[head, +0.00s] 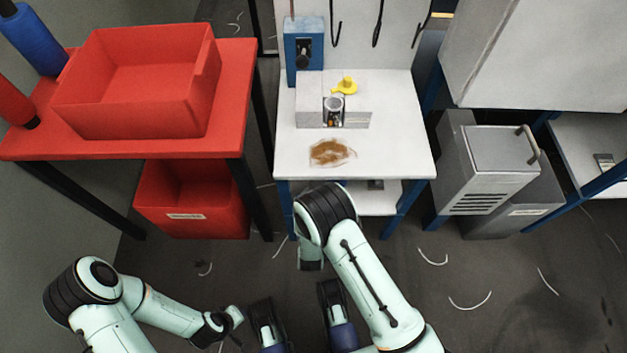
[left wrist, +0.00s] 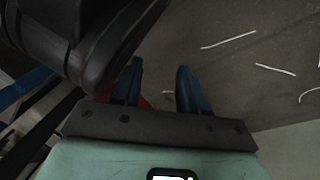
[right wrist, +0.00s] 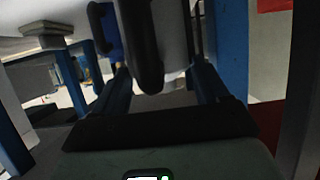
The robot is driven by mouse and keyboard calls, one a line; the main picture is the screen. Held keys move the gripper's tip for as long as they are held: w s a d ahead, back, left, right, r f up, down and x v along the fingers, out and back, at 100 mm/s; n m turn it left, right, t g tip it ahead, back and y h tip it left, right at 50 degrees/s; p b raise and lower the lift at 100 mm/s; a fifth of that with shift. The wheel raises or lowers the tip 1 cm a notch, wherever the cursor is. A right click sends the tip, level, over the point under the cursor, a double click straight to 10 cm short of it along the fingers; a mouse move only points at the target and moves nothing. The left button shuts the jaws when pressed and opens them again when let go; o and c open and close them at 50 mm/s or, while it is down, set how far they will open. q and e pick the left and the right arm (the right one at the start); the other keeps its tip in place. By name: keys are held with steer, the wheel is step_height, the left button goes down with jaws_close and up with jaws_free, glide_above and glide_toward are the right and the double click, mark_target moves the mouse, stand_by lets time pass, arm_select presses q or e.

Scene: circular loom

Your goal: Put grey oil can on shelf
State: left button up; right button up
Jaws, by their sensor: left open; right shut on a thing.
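My right gripper (right wrist: 160,72) is shut on a pale grey, rounded thing with a black handle, most likely the grey oil can (right wrist: 174,35); only part of it shows. In the head view my right arm reaches toward the front of the white bench, and its gripper and load are hidden behind the arm. The bench's lower shelf (head: 367,203) shows partly under the white top, beyond that arm. My left gripper (left wrist: 160,70) is open and empty above the dark floor in the left wrist view.
The white bench top (head: 400,150) carries a grey block (head: 310,103), a yellow item (head: 346,86) and a brown stain. A red table (head: 235,90) with a red bin (head: 140,120) is left. A grey cabinet (head: 500,160) stands right. Blue legs (head: 406,208) flank the shelf.

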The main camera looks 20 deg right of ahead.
mark_target(311, 181)
steer(key=w+d, duration=0.1)
steer(key=w, duration=0.2)
steer(key=w+b, duration=0.1)
steer(key=w, duration=0.2)
steer(key=w+d+b, duration=0.1)
steer(key=w, duration=0.2)
steer(key=shift+w+d, duration=0.1)
steer(key=shift+d, duration=0.25)
step_height(311, 181, down, 3)
steer(key=shift+f+b, duration=0.1)
steer(key=shift+b, duration=0.75)
steer(key=shift+f, duration=0.1)
arm_select(q)
steer(key=s+a+f+g, duration=0.1)
steer(key=s+f+g, duration=0.1)
steer(key=s+f, duration=0.2)
steer(key=s, duration=0.3)
steer(key=shift+s+f+n+g, duration=0.3)
steer(key=shift+s+f+g, duration=0.05)
steer(key=shift+s+g, duration=0.05)
arm_select(e)
steer(key=shift+f, duration=0.15)
steer(key=o, duration=1.2)
steer(key=shift+c, duration=0.2)
